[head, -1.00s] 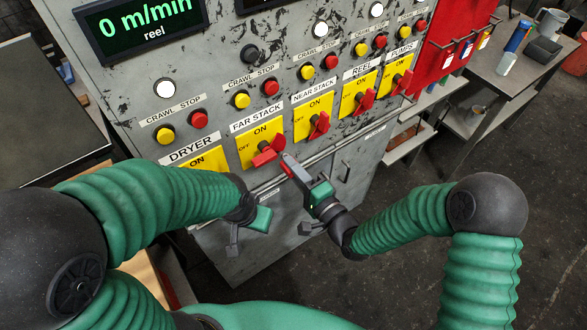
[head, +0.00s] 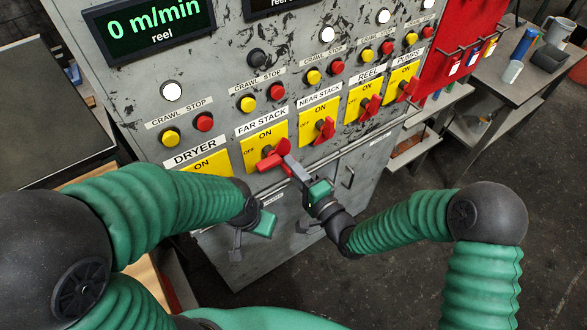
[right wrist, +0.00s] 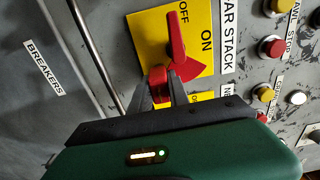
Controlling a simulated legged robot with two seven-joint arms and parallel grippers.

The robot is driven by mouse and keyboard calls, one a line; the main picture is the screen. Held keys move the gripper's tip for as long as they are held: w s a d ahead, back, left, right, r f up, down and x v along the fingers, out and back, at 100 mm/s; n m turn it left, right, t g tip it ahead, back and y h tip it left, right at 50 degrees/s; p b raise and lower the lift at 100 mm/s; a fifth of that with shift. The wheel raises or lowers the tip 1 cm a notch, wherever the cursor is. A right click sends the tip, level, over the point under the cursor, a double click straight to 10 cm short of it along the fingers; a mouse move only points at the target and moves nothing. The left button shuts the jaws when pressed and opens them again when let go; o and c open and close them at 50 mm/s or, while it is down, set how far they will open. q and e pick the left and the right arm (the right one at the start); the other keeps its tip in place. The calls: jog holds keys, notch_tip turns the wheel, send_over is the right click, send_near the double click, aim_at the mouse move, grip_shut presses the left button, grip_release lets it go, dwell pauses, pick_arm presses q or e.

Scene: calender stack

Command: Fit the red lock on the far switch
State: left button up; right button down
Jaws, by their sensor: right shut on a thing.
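The far switch has a yellow plate (head: 250,160) marked FAR STACK and a red handle (head: 277,150). In the right wrist view its handle (right wrist: 176,40) lies along the plate toward OFF. My right gripper (head: 288,162) is at the lower right of this handle. It is shut on the red lock (right wrist: 158,84), which shows between its fingertips right by the handle's lower end. I cannot tell whether the lock is around the handle or only beside it. My left gripper (head: 270,236) hangs lower, in front of the cabinet, fingers apart and empty.
The DRYER plate (head: 213,162) is to the left and the NEAR STACK switch (head: 324,130) to the right. A metal rail (head: 345,152) runs just below the switches. Crawl and stop buttons sit above. A bench (head: 500,78) stands at the right.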

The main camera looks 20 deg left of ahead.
jog(key=shift+w+a, duration=0.15)
jog(key=shift+a, duration=0.05)
jog(key=c, duration=0.8)
grip_release()
jog(key=shift+o, duration=0.2)
jog(key=p+v, duration=0.1)
jog(key=v, duration=0.6)
dwell(0.5)
